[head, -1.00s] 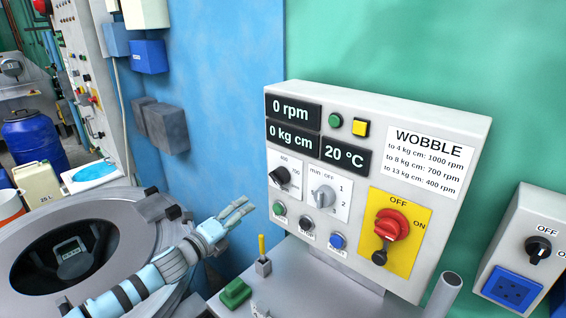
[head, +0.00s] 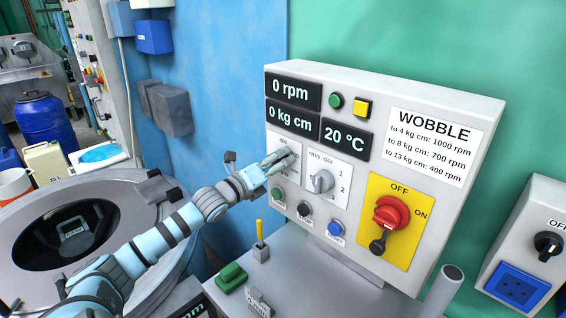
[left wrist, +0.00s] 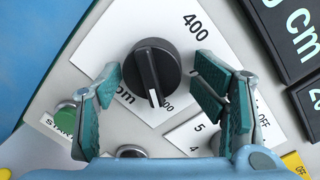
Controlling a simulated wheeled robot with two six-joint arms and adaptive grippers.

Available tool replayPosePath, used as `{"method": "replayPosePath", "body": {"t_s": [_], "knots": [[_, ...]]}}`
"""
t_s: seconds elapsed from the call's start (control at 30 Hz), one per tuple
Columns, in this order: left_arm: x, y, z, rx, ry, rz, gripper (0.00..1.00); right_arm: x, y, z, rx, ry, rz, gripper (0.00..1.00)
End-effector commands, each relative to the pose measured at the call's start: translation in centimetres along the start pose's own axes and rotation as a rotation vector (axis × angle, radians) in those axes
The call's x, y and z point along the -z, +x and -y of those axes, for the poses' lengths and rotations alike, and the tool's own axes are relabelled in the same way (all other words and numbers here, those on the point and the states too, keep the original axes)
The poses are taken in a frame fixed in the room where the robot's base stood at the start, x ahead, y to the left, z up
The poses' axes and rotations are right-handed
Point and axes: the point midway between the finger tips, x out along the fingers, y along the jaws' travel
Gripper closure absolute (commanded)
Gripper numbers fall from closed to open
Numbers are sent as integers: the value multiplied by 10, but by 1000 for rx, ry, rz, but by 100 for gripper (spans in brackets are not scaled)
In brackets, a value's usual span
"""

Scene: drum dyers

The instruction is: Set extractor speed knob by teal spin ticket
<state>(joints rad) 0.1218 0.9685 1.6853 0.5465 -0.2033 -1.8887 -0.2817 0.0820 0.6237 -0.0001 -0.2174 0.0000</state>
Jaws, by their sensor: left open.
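The black speed knob (left wrist: 152,74) sits on a white dial plate with 400 and 700 marks, seen in the left wrist view. Its white pointer line points toward the bottom of that view. My left gripper (left wrist: 165,100) is open, with one finger pad on each side of the knob and gaps showing. In the head view my left gripper (head: 281,160) covers most of the knob's plate on the control panel (head: 378,86). No teal ticket can be made out. My right gripper is not in view.
The panel also has a minute knob (head: 321,181), a red switch (head: 391,214) on yellow, several buttons, and a WOBBLE label (head: 432,145). Displays read 0 rpm, 0 kg cm and 20 °C. The round drum machine (head: 135,215) stands at left. A green block (head: 231,277) lies below the panel.

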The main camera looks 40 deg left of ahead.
Motion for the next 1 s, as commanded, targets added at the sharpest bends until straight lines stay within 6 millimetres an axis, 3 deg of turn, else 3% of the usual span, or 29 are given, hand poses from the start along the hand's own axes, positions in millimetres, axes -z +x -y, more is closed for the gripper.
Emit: {"method": "replayPosePath", "body": {"t_s": [0.07, 0.2, 0.4, 0.77, 1.0], "knots": [[-2, -4, -3, -6, 5, 2, 38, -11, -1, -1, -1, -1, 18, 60], [-5, -6, -5, -10, 7, 5, 59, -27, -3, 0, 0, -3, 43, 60], [-4, -6, -4, -9, 6, 6, 87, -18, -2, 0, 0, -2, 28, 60], [-4, -4, -3, -7, -36, 3, 87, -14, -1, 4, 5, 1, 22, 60], [-4, -4, -2, -13, -164, -4, 87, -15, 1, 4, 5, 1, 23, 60]]}}
